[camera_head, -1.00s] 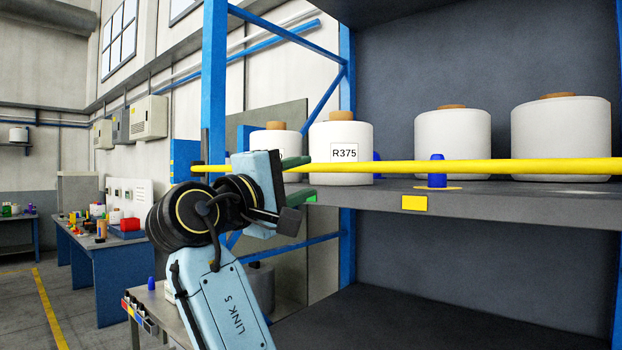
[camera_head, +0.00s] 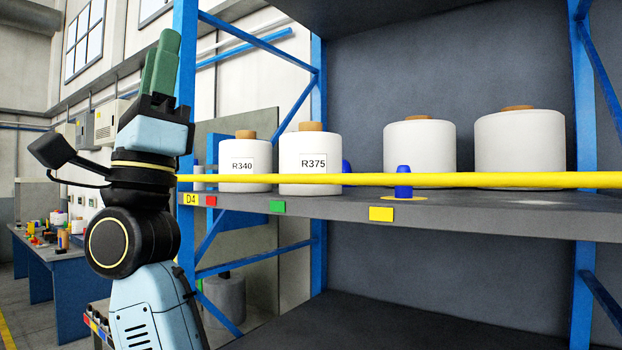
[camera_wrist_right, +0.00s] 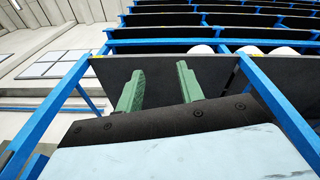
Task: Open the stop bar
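The yellow stop bar (camera_head: 450,180) runs level across the front of the shelf, from the left blue post past the right edge of the head view. It stands in front of the white bobbins. My right gripper (camera_head: 160,62) is left of the bar and higher than it, with its green fingers pointing up. It is apart from the bar and empty. In the right wrist view the two green fingers (camera_wrist_right: 160,88) stand apart with nothing between them. The bar cannot be made out in the wrist view. My left gripper is in no view.
Bobbins labelled R340 (camera_head: 245,178) and R375 (camera_head: 310,178) and two unlabelled bobbins (camera_head: 420,150) (camera_head: 520,150) stand on the grey shelf (camera_head: 480,212). The blue post (camera_head: 186,30) is close behind my right gripper.

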